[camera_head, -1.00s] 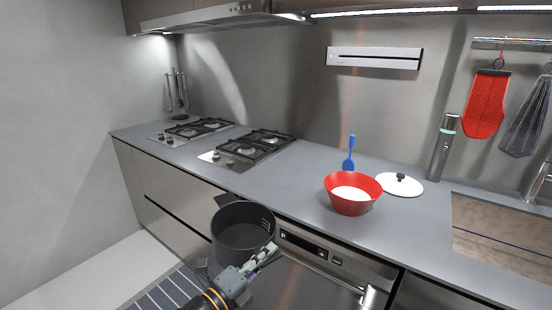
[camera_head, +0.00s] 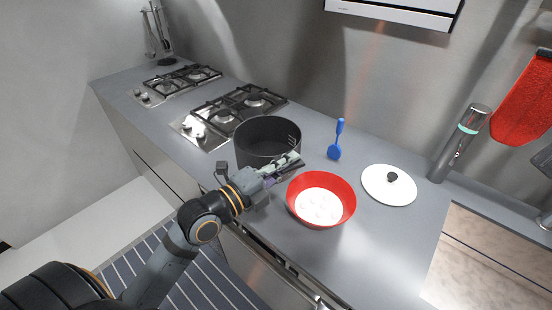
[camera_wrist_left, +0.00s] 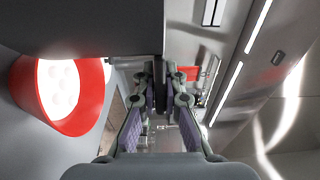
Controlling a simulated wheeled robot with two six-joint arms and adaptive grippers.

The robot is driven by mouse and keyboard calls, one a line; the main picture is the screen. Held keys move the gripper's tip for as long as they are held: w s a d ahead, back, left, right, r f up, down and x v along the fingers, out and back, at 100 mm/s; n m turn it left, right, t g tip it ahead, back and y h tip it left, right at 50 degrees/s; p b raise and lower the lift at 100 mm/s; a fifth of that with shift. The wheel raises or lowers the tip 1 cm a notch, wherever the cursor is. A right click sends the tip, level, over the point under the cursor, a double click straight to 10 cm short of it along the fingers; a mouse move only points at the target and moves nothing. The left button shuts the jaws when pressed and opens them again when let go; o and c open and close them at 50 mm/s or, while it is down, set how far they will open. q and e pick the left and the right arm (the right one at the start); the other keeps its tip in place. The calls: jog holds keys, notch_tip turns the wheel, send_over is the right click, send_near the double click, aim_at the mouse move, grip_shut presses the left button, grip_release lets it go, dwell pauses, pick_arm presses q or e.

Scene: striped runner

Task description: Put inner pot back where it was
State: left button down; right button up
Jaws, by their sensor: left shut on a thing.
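The inner pot (camera_head: 266,133) is dark grey and round, with marks on its inside wall. In the head view it is upright at the counter, between the right gas hob and the red bowl. I cannot tell whether it touches the counter. My left gripper (camera_head: 288,166) is shut on the pot's near right side. The wrist view shows the left gripper's fingers (camera_wrist_left: 161,88) from behind, with a dark wall, probably the pot's (camera_wrist_left: 80,25), above them. My right gripper is not in view.
A red bowl (camera_head: 343,193) with white contents stands close right of the gripper. A blue spatula (camera_head: 338,140), a white lid (camera_head: 375,190) and a grey cylinder (camera_head: 458,145) are farther right. Two gas hobs (camera_head: 240,105) are left. Counter behind the pot is partly clear.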

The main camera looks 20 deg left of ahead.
aim_at(268, 148)
pick_arm(q)
jog(key=w+f+b, duration=0.1)
jog(key=b, duration=0.2)
jog(key=w+f+b, duration=0.2)
jog(key=b, duration=0.2)
jog(key=shift+w+a, duration=0.1)
jog(key=shift+a, duration=0.3)
jog(key=w+a+b, duration=0.1)
jog(key=b, duration=0.5)
jog(key=w, duration=0.1)
jog(key=w+a, duration=0.1)
jog(key=w+p, duration=0.1)
jog(key=shift+w+a+f, duration=0.15)
jog(key=shift+a+f, duration=0.1)
jog(key=shift+a, duration=0.05)
jog(key=w+f, duration=0.1)
jog(key=w+a+f, duration=0.1)
jog(key=f, duration=0.1)
jog(key=w+f, duration=0.1)
jog(key=w, duration=0.1)
jog(key=shift+a+f+b, duration=0.3)
jog(key=shift+a+f, duration=0.05)
jog(key=shift+w+a+f, duration=0.2)
jog(key=shift+w+f, duration=0.15)
jog(key=shift+f, duration=0.1)
jog(key=f, duration=0.4)
jog(key=shift+w+a, duration=0.15)
jog(key=shift+w, duration=0.2)
